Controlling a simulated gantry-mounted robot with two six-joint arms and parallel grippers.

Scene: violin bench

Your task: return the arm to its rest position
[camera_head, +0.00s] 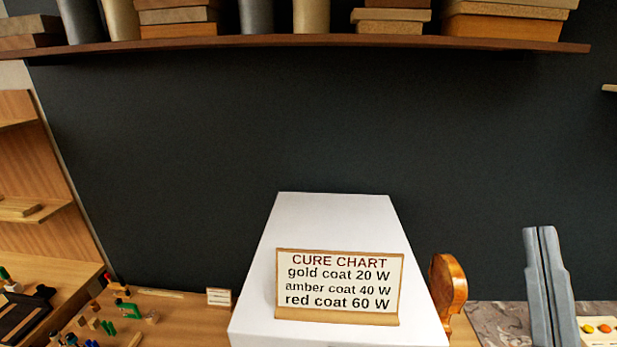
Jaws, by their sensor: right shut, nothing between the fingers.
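My right gripper (539,232) shows at the lower right as two grey fingers side by side, pointing up, shut with nothing between them. It is right of the white box (330,215) and apart from it in the picture. The rest of my right arm is below the frame. My left gripper is not in view.
A cure chart sign (340,287) stands at the white box. A brown violin-like wooden part (448,285) is behind its right side. Small coloured pieces (130,310) lie on the bench at left. A pale tray (598,326) sits beside my right gripper. A loaded shelf (300,41) spans the top.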

